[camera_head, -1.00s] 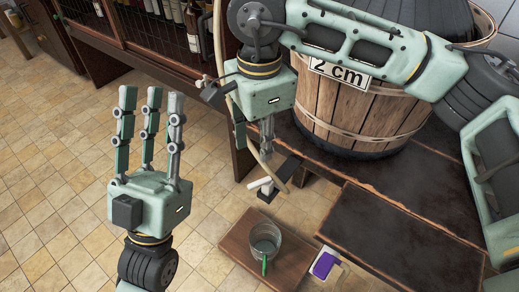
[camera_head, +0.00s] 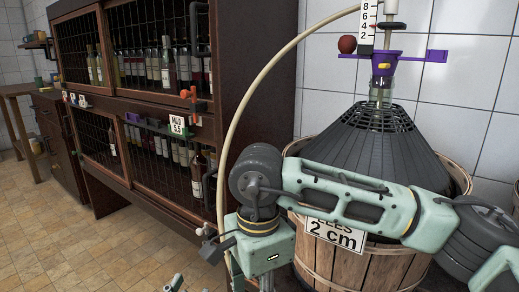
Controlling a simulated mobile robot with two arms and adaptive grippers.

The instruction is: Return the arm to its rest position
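My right arm crosses in front of the wooden demijohn basket (camera_head: 330,268), which has a "LEES 2 cm" label (camera_head: 336,232). My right gripper (camera_head: 252,280) hangs at the basket's left side. Its palm shows, but its fingers are cut off by the bottom edge, so its grip is hidden. A cream hose (camera_head: 236,130) arcs down behind it; I cannot tell whether they touch. Only fingertips of my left gripper (camera_head: 174,284) show at the bottom edge. A dark slatted cover (camera_head: 375,150) rises from the basket to a neck with a purple clamp (camera_head: 383,68).
A dark cabinet (camera_head: 240,60) with mesh doors and several bottles stands at left, with a green "MILD 5.5" tag (camera_head: 178,125). A scale (camera_head: 366,28) and a red-brown ball (camera_head: 347,44) are above the cover. Tiled floor (camera_head: 60,235) is open at lower left.

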